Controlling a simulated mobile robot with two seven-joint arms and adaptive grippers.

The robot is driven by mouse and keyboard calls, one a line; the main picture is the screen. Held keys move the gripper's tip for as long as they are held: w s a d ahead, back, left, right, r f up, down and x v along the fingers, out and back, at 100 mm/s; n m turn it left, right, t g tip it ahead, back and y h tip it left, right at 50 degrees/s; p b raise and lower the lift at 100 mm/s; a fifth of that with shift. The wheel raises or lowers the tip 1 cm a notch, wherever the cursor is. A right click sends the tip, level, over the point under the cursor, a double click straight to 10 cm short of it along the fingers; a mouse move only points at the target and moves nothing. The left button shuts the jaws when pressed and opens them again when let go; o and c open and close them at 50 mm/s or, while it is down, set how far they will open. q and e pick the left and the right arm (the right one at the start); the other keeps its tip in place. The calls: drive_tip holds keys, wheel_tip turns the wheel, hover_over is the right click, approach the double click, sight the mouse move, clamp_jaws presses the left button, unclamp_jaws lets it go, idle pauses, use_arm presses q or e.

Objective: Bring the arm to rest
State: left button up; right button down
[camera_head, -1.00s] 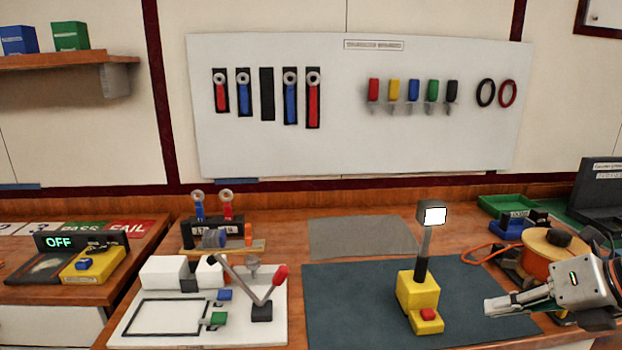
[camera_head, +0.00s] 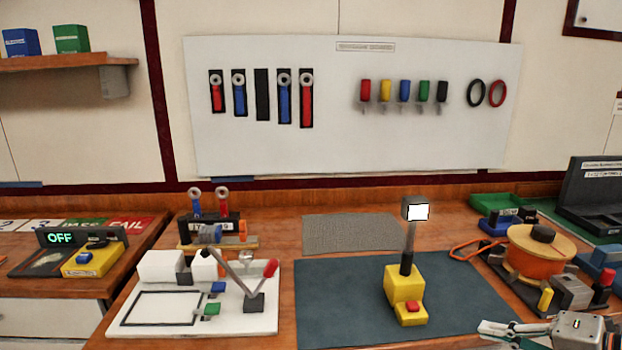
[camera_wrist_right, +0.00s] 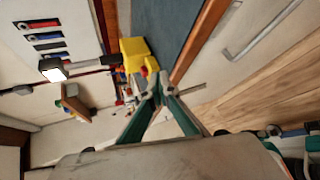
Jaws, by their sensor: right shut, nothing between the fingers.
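My right gripper (camera_head: 500,330) is at the lower right of the head view, in front of the bench's front edge area, low and partly cut off by the frame. Its fingers are shut with nothing between them. In the right wrist view its two green-sided fingers (camera_wrist_right: 158,92) meet at the tips. The yellow lamp stand (camera_head: 404,290) with a red button and a lit white head stands upright on the dark mat (camera_head: 340,300), to the left of the gripper and apart from it. My left gripper is not in view.
A white board with a red-handled lever (camera_head: 262,283) stands left of the mat. An orange reel (camera_head: 540,255) and blue and green trays crowd the right side. A panel reading OFF (camera_head: 80,238) is at far left. The grey mat (camera_head: 350,235) is bare.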

drive_tip(key=s+f+m+t+h, duration=0.1)
drive_tip(key=s+f+m, duration=0.1)
drive_tip(key=f+m, duration=0.3)
drive_tip(key=s+a+f+m+t+h, duration=0.15)
drive_tip(key=f+m, duration=0.25)
drive_tip(key=f, duration=0.4)
drive_tip(key=s+d+f+m+h, duration=0.1)
drive_tip(key=s+f+m, duration=0.25)
drive_tip(key=f, duration=0.25)
drive_tip(key=s+a+f+m+g+h+p, duration=0.1)
drive_tip(key=s+a+f+m+g, duration=0.1)
drive_tip(key=s+a+f+m, duration=0.8)
drive_tip(key=a+f+m, duration=0.1)
drive_tip(key=a+f, duration=0.2)
drive_tip(key=shift+s+a+h, duration=0.35)
